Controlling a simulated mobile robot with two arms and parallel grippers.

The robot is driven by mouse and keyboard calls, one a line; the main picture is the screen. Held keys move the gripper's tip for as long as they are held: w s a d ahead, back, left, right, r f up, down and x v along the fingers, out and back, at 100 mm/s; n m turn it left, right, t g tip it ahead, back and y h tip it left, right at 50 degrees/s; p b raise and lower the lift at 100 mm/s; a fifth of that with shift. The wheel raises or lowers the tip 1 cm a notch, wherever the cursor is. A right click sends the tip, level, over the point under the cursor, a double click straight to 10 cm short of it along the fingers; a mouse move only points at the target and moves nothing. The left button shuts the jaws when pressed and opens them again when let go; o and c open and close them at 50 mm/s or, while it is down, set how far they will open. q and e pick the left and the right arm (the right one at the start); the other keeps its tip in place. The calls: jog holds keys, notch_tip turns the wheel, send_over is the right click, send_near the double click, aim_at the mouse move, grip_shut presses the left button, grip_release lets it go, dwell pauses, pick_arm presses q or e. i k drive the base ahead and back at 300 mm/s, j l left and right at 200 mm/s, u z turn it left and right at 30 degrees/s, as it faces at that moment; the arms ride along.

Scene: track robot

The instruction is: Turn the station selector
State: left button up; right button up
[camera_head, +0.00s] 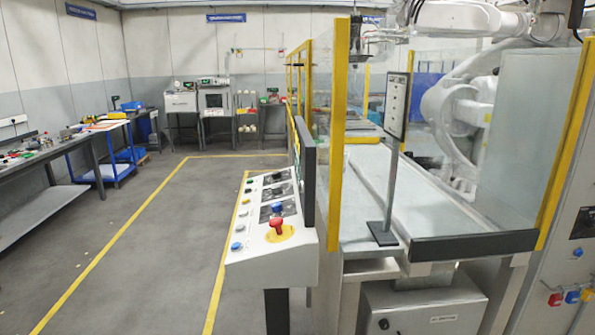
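A white control panel (262,256) on a dark post stands at the centre, left of the glass-fenced cell. Its sloped face carries a red knob (277,225) on a yellow plate and a blue knob (278,208) just behind it. Small coloured buttons run along the left edge, and dark square plates with small controls sit farther up. I cannot tell which control is the station selector, nor read any labels. Neither of my grippers shows in the head view.
A fenced cell with a yellow post (338,130) and a white robot arm (455,110) stands to the right. A workbench (60,150) with tools lines the left wall. The grey floor (150,250) left of the panel is clear, marked with yellow lines.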

aim_at(276, 174)
jog(key=i+j+z, duration=0.35)
jog(key=j+z, duration=0.15)
jog(key=j, duration=0.15)
jog(key=i+j+z, duration=0.15)
jog(key=j+z, duration=0.15)
